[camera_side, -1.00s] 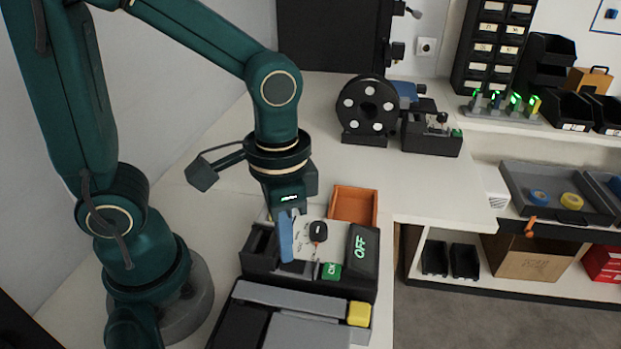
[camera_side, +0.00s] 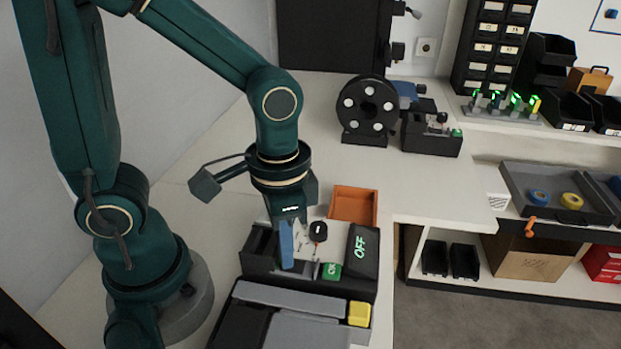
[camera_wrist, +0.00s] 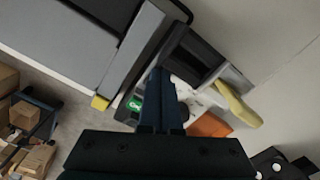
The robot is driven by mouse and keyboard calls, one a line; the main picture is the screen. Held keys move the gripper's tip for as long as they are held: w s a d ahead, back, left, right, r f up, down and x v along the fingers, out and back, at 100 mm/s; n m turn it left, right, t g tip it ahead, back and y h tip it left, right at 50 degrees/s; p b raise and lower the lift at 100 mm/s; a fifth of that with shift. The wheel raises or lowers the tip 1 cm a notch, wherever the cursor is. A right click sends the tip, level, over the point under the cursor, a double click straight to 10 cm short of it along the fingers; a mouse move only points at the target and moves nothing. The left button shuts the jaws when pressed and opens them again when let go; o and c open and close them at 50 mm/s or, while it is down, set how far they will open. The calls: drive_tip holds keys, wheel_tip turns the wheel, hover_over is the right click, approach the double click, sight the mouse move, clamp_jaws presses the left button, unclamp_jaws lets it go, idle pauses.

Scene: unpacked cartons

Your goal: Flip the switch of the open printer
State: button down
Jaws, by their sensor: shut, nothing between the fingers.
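The open printer (camera_side: 262,270) is a dark box on the bench, with a green OK button (camera_side: 331,271) and a black panel reading OFF (camera_side: 362,252) at its right. A small black knob-like part (camera_side: 318,231) stands on its light inner area; I cannot tell for sure whether it is the switch. My gripper (camera_side: 287,266) is shut and empty, its blue fingers pointing down over the left-middle of the printer. Contact is unclear. In the wrist view, my gripper (camera_wrist: 160,75) hides part of the printer's inside, and the OK button (camera_wrist: 134,105) shows left of the fingers.
A grey flat-topped unit (camera_side: 290,300) with a yellow block (camera_side: 360,313) lies in front of the printer. An orange tray (camera_side: 353,205) sits behind it. A black reel (camera_side: 368,110) and a dark device (camera_side: 432,135) stand farther back. The bench between is clear.

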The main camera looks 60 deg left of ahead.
drive_tip(key=shift+r, duration=0.1)
wheel_tip(320, 180, up, 7)
idle(0.7)
drive_tip(key=a+n+t, duration=0.1)
drive_tip(key=t, duration=0.1)
drive_tip(key=a+r+n+t, duration=0.1)
drive_tip(key=s+a+n+t, duration=0.1)
drive_tip(key=a+t, duration=0.1)
drive_tip(key=shift+a+r+t, duration=0.1)
drive_tip(key=shift+r+t, duration=0.15)
drive_tip(key=shift+t, duration=0.05)
idle(0.4)
